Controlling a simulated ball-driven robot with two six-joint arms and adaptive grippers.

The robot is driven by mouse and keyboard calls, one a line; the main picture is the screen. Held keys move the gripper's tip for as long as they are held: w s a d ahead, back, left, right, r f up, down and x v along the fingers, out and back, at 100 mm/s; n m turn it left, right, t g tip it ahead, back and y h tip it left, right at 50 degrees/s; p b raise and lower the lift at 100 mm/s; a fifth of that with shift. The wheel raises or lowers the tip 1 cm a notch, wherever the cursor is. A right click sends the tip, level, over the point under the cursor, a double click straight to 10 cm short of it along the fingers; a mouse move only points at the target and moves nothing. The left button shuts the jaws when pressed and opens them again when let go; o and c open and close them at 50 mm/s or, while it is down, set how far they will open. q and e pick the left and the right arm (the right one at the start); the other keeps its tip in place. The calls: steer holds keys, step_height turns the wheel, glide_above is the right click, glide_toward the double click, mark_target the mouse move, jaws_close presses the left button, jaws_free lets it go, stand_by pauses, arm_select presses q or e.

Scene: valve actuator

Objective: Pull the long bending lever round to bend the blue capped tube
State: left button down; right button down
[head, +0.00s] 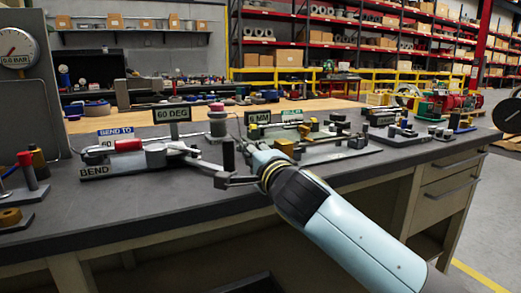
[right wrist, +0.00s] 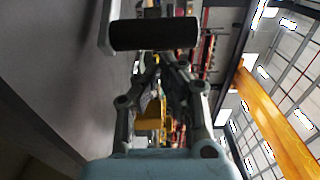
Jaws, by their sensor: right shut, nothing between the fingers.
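The bending fixture (head: 95,172), labelled BEND, stands on the bench left of centre. A red handle (head: 128,145) lies along its top. The long bending lever (head: 203,164) reaches right from the fixture toward the bench's front edge. Its black upright grip (head: 228,153) stands near its outer end; the grip also fills the upper middle of the right wrist view (right wrist: 155,34). My right gripper (head: 241,148) is shut and empty, just right of the grip. In the wrist view its fingertips (right wrist: 160,62) point at the grip; contact is unclear. I cannot clearly make out the blue capped tube. My left gripper is not in view.
A 60 DEG sign (head: 173,114) and a grey post with a pink top (head: 217,122) stand behind the lever. Another fixture (head: 325,150) sits right of my gripper. A gauge cabinet (head: 25,75) is at left. The bench's front strip is mostly clear.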

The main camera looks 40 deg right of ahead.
steer(key=shift+a, duration=0.15)
steer(key=shift+s+a+f+b, duration=0.1)
steer(key=shift+a+f+b, duration=0.2)
steer(key=shift+a+b, duration=0.35)
steer(key=shift+r+h, duration=0.1)
steer(key=shift+h, duration=0.2)
steer(key=shift+r, duration=0.15)
